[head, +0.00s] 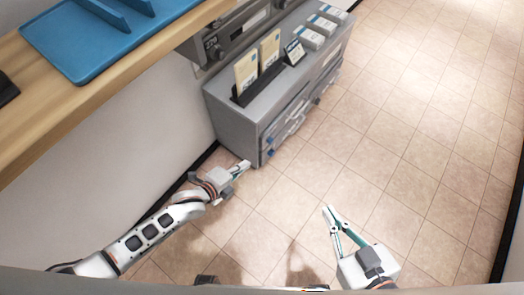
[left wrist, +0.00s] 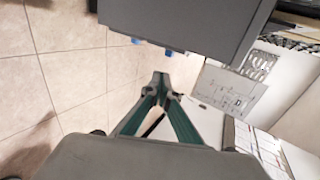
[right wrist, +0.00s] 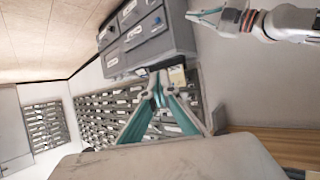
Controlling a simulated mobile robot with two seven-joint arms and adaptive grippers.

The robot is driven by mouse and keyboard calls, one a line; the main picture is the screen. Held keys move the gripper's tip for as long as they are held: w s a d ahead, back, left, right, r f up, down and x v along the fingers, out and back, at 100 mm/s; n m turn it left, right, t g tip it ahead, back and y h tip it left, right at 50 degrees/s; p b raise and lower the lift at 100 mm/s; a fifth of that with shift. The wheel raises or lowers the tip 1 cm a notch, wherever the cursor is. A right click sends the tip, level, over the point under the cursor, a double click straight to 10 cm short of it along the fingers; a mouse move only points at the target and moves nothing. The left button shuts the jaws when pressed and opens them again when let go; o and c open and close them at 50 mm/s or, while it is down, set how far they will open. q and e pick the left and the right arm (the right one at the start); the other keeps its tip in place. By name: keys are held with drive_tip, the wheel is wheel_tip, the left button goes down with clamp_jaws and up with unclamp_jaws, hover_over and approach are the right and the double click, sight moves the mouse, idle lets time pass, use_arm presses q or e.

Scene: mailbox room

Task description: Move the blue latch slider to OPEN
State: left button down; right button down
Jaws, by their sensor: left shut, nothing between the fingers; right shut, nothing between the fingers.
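A grey cabinet (head: 235,112) with drawers stands against the wall. Small blue parts (head: 270,153) show along its front face. Blue pieces also show under the cabinet edge in the left wrist view (left wrist: 168,52) and on the drawer fronts in the right wrist view (right wrist: 157,21). I cannot tell which one is the latch slider, nor read any OPEN mark. My left gripper (head: 244,165) is shut and empty, low beside the cabinet's near front corner. My right gripper (head: 327,210) is shut and empty over the floor, to the right of and apart from the cabinet.
Envelopes in a black holder (head: 252,91), a small sign (head: 294,52) and several grey-white boxes (head: 317,32) are on the cabinet top. A wooden counter (head: 120,70) with a blue tray (head: 70,50) is at upper left. The tiled floor (head: 410,130) to the right is clear.

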sight(269, 143)
use_arm(q)
drive_tip(key=shift+w+a+f, duration=0.2)
drive_tip(key=shift+w+f, duration=0.1)
use_arm(e)
drive_tip(key=shift+s+d+f, duration=0.35)
drive_tip(key=shift+s+f, duration=0.1)
drive_tip(key=shift+f, duration=0.2)
